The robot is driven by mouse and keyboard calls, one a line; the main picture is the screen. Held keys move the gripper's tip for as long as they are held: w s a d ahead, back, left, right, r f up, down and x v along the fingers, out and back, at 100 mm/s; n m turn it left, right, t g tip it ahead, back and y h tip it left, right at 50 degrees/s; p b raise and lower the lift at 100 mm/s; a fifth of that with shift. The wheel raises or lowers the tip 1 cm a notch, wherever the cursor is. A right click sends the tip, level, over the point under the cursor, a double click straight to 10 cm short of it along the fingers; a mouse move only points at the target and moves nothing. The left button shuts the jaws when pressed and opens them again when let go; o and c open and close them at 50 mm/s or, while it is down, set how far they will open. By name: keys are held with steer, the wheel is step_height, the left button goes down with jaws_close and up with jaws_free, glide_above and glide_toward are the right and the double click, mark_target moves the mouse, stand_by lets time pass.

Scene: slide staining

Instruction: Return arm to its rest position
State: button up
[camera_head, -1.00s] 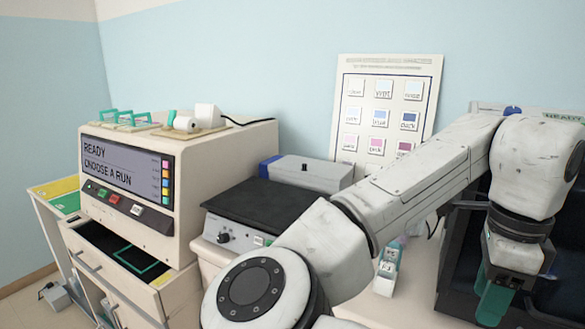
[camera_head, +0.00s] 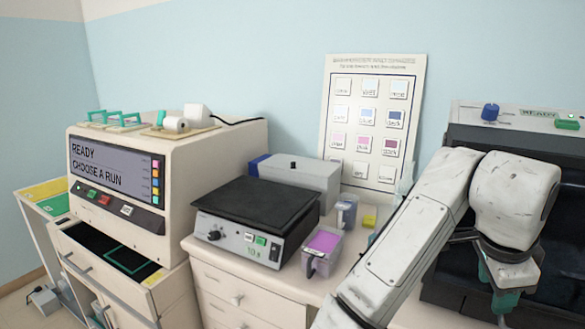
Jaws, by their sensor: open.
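My arm rises from the bottom of the picture on the right side, bends at the top and points down. My gripper (camera_head: 507,303) hangs at the lower right with green fingers, in front of the dark machine (camera_head: 440,262). The fingers are open, and I see nothing between them. The fingertips lie close to the picture's lower edge. My arm hides part of the bench and of the dark machine.
A beige stainer (camera_head: 215,165) reading "READY CHOOSE A RUN" stands left, its drawer (camera_head: 100,290) open. A black-topped hot plate (camera_head: 222,222), a jug with pink liquid (camera_head: 322,250), a grey-blue mug (camera_head: 346,212) and a colour chart (camera_head: 330,140) occupy the bench and wall.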

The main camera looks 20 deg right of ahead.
step_height(320, 180, down, 16)
steer(key=a+f+n+t+h, duration=0.1)
steer(key=a+n+t+h, duration=0.1)
steer(key=n, duration=1.4)
steer(key=s+a+f+n+g+y, duration=0.1)
steer(key=s+a+f+n+y, duration=0.5)
steer(key=s+a+f, duration=0.7)
step_height(320, 180, down, 3)
steer(key=shift+a+f+n+g, duration=0.15)
steer(key=shift+a+n+g, duration=0.25)
steer(key=shift+a+n, duration=0.8)
steer(key=shift+s, duration=0.1)
